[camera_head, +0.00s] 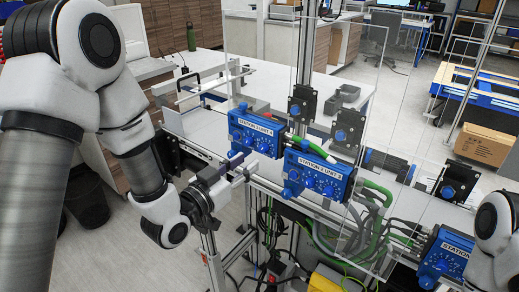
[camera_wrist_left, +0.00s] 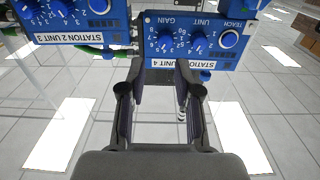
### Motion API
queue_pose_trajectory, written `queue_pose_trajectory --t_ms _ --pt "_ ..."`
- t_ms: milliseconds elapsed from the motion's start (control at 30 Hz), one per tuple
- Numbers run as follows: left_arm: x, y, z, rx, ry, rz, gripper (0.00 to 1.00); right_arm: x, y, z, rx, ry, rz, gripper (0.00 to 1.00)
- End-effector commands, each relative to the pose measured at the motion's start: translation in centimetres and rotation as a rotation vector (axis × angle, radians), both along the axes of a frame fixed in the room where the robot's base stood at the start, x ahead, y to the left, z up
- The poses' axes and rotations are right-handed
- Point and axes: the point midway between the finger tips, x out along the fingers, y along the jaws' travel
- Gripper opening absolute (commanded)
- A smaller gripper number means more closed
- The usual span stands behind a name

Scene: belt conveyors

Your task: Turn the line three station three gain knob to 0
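My left gripper (camera_head: 232,162) is just in front of the lower left of a blue control box (camera_head: 256,133), whose label seems to end in "4". In the left wrist view this box (camera_wrist_left: 222,62) appears upside down beyond my fingers (camera_wrist_left: 158,75), with a GAIN knob (camera_wrist_left: 165,41), a UNIT knob (camera_wrist_left: 198,43) and a TEACH button (camera_wrist_left: 229,39). The fingers are apart and nothing is between them. A second blue box (camera_head: 320,174) to its right seems labelled "STATION 2 UNIT 3"; its knobs (camera_wrist_left: 62,9) are partly cut off in the wrist view. My right gripper is out of view.
A third blue box (camera_head: 442,258) sits at lower right, partly behind my right arm. Clear panels, a metal rail and black brackets (camera_head: 302,103) stand around the boxes. Green and grey cables (camera_head: 375,215) hang below. A white bench (camera_head: 350,75) stands behind.

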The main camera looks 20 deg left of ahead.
Motion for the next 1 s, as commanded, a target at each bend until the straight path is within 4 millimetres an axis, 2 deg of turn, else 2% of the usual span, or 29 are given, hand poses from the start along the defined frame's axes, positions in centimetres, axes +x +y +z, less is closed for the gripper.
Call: queue_pose_trajectory --t_ms 100,300,600,667,700,1000 --pt "2.2 -0.9 0.4 0.004 0.001 -0.002 0.33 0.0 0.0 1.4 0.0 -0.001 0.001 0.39" --pt "5.3 -2.0 0.2 0.001 0.004 -0.001 0.33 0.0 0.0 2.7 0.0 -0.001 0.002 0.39" --pt "6.0 -2.2 -0.2 0.0 0.006 0.002 0.33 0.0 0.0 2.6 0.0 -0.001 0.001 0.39" --pt "6.0 -2.2 -0.2 0.0 0.006 0.002 0.15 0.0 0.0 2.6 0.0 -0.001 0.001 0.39" --pt "6.0 -2.2 -0.2 0.0 0.006 0.002 0.01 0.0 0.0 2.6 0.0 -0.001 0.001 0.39" --pt "6.0 -2.2 -0.2 -0.005 0.008 0.002 0.0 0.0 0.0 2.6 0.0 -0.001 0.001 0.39"
